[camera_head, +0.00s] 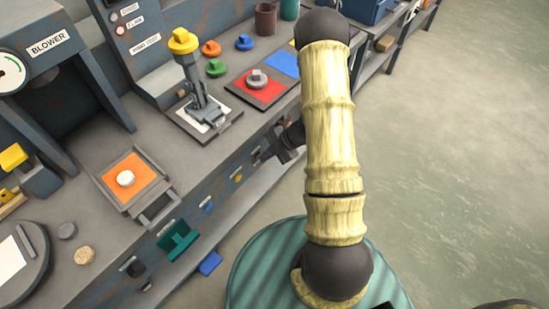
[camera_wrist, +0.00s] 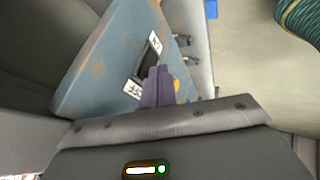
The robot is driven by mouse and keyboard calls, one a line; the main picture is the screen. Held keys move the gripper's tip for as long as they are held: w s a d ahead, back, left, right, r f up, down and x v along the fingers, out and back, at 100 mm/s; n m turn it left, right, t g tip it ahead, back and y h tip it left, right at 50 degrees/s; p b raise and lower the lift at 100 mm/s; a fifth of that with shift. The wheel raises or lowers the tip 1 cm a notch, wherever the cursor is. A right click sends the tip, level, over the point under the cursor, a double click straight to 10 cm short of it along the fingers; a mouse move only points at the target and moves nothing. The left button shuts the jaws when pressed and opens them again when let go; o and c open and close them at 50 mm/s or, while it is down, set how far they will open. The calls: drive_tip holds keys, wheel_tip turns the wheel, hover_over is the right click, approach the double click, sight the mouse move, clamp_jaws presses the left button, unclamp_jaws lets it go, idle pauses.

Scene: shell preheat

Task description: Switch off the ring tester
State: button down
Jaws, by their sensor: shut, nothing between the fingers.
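In the wrist view a worn blue-grey panel (camera_wrist: 95,70) carries a dark switch slot (camera_wrist: 149,62) between two white labels, one (camera_wrist: 155,42) above and one (camera_wrist: 132,89) below. The lower label seems to read OFF. I cannot tell for sure that this panel belongs to the ring tester. My gripper (camera_wrist: 159,72) is shut and empty, its fingertips over or close beside the slot; contact cannot be told. In the head view my dark gripper (camera_head: 272,152) is at the bench's front edge, partly hidden by my arm.
The bench (camera_head: 85,190) holds a yellow-handled press (camera_head: 184,42), a red plate (camera_head: 272,96) with a grey knobbed piece, an orange plate (camera_head: 118,170) with a white disc, and a BLOWER unit (camera_head: 50,44). Open floor (camera_head: 450,150) lies right.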

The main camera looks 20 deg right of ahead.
drive_tip(key=shift+w+r, duration=0.1)
drive_tip(key=shift+w, duration=0.1)
drive_tip(key=shift+w+a+r+p, duration=0.15)
drive_tip(key=shift+w+a+p, duration=0.05)
drive_tip(key=shift+p, duration=0.25)
drive_tip(key=shift+w+r+p, duration=0.1)
drive_tip(key=shift+r+p, duration=0.45)
drive_tip(key=shift+r, duration=0.15)
drive_tip(key=shift+s+d, duration=0.15)
drive_tip(key=shift+s, duration=0.15)
